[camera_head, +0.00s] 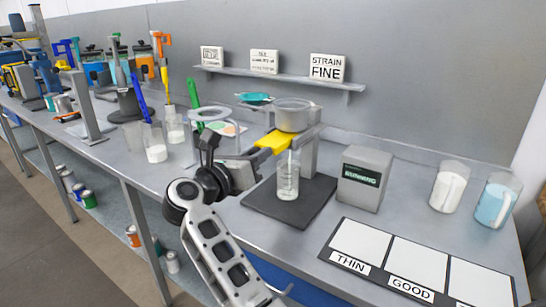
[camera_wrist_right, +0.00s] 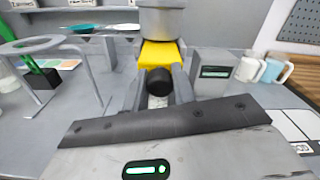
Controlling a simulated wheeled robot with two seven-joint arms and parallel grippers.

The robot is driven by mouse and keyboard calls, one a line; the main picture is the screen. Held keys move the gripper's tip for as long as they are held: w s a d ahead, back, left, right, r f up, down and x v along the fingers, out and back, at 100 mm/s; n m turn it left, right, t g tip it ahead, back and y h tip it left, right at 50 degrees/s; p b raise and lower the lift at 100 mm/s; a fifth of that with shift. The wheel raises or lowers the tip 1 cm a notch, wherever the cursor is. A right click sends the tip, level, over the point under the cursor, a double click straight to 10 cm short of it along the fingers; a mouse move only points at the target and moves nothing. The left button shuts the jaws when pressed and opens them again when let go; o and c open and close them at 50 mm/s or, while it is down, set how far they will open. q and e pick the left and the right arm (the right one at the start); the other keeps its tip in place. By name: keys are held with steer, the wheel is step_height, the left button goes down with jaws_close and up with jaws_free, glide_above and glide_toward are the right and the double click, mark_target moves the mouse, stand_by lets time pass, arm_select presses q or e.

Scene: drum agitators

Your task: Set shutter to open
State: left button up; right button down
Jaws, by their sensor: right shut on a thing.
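The yellow shutter (camera_head: 273,142) sits under the grey round cup (camera_head: 293,115) on a stand with a dark base plate (camera_head: 309,205). In the right wrist view the shutter (camera_wrist_right: 162,55) shows ahead, with a dark knob (camera_wrist_right: 160,88) on its near end. My right gripper (camera_head: 254,160) is at the shutter's left end. Its fingers (camera_wrist_right: 159,94) are shut on the knob, one on each side. A clear measuring beaker (camera_head: 288,177) stands on the base plate below the cup. My left gripper is not in view.
A grey box (camera_head: 365,179) with a lit display stands right of the base plate. A ring stand (camera_head: 210,116) is close to my right arm. A mat (camera_head: 415,262) marked THIN and GOOD lies front right. Two jugs (camera_head: 450,187) (camera_head: 497,200) stand at the right.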

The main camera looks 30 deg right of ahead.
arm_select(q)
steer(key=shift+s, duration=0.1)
arm_select(e)
steer(key=shift+a+f, duration=0.2)
steer(key=shift+a, duration=0.05)
steer(key=c, duration=1.3)
jaws_free()
steer(key=shift+o, duration=0.8)
steer(key=shift+s+a+r, duration=0.1)
arm_select(q)
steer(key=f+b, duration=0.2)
steer(key=b, duration=0.2)
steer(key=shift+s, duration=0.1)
arm_select(e)
steer(key=v, duration=1.6)
